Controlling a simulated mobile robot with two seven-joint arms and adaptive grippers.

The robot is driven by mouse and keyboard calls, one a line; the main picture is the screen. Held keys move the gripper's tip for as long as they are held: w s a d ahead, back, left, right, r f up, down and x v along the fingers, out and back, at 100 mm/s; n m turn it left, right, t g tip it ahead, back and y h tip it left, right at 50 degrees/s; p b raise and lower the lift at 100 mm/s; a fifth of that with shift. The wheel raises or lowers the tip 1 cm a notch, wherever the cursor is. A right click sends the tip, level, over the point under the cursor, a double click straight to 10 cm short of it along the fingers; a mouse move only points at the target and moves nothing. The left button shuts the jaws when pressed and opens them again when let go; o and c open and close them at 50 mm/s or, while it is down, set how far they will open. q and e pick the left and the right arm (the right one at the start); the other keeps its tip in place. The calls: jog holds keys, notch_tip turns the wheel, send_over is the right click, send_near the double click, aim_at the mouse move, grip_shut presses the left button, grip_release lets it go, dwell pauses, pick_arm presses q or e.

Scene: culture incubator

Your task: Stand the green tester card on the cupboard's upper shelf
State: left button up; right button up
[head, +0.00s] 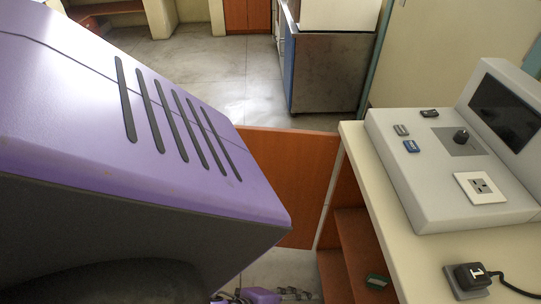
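A small dark green piece with a paler middle (377,282), which looks like the tester card, is inside the open cupboard (346,190) at the lower right. It seems to rest on the upper of the two brown shelf boards (354,232), though the level is hard to judge. It looks tilted or lying, and I cannot tell which. Purple and grey parts, seemingly my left gripper (290,294), show at the bottom edge, left of the cupboard and apart from the green piece. The frame cuts them off, so their opening is hidden. My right gripper is not in view.
The brown cupboard door (290,185) stands open. On the cream counter (375,205) are a grey console (440,195) with a dark screen, a socket and small blocks, and a black plug (470,277) with a cable. Floor (200,75) is free behind.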

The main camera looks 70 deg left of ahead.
pick_arm(q)
jog(key=s+f+n+g+y, duration=0.1)
jog(key=s+f+n+g, duration=0.3)
jog(key=s+n, duration=0.3)
jog(key=s, duration=0.4)
jog(key=shift+d+n, duration=0.2)
jog(key=shift+n, duration=0.2)
